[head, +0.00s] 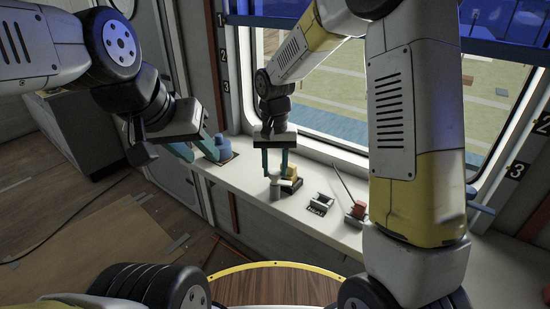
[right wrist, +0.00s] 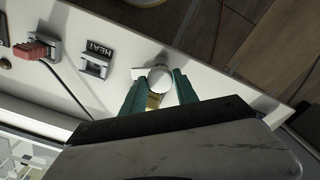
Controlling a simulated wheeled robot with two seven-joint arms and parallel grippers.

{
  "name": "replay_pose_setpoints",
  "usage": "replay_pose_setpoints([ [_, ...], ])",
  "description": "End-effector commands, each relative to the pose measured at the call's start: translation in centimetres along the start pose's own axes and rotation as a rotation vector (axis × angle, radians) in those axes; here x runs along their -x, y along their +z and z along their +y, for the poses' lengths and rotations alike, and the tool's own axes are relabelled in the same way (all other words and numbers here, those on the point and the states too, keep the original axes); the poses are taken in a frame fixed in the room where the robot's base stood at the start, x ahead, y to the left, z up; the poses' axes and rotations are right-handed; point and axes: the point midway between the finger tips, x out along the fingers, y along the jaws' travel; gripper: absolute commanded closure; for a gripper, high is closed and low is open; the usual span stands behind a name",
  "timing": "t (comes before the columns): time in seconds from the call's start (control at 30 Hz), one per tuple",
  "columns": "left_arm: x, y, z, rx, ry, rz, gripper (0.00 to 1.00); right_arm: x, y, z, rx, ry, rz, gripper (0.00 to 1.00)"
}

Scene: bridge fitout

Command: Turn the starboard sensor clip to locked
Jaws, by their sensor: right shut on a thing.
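The sensor clip, as far as I can tell, is the small fitting on the white sill with a pale round knob (head: 276,190) and a yellow part (head: 291,183) beside it. In the right wrist view the round knob (right wrist: 160,77) and a bit of the yellow part (right wrist: 153,102) show between the teal fingers. My right gripper (head: 279,172) points down and is shut on this fitting; the fingers hide part of it. Whether it stands at locked cannot be read. My left gripper (head: 200,146) is open, its fingers apart, close to a blue fitting (head: 222,149) on the sill.
The white sill (head: 335,232) runs below the window. To the right of the clip are a switch labelled HEAT (head: 319,201) and a red-handled fitting (head: 357,210) with a thin dark rod or cable. A round wooden tabletop (head: 275,285) with a yellow rim is in front.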

Motion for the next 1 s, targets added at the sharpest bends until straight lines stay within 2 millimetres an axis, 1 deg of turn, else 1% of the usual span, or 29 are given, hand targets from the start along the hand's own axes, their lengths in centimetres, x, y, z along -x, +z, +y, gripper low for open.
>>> replay_pose_setpoints([
  [0.7,0.00,0.00,0.00,0.000,0.000,0.000,0.64,0.08,-0.08,0.09,0.680,0.000,0.002,1.00],
  [1.0,0.00,0.00,0.00,0.000,0.000,0.000,0.64,0.09,-0.12,0.08,0.929,0.000,0.003,1.00],
])
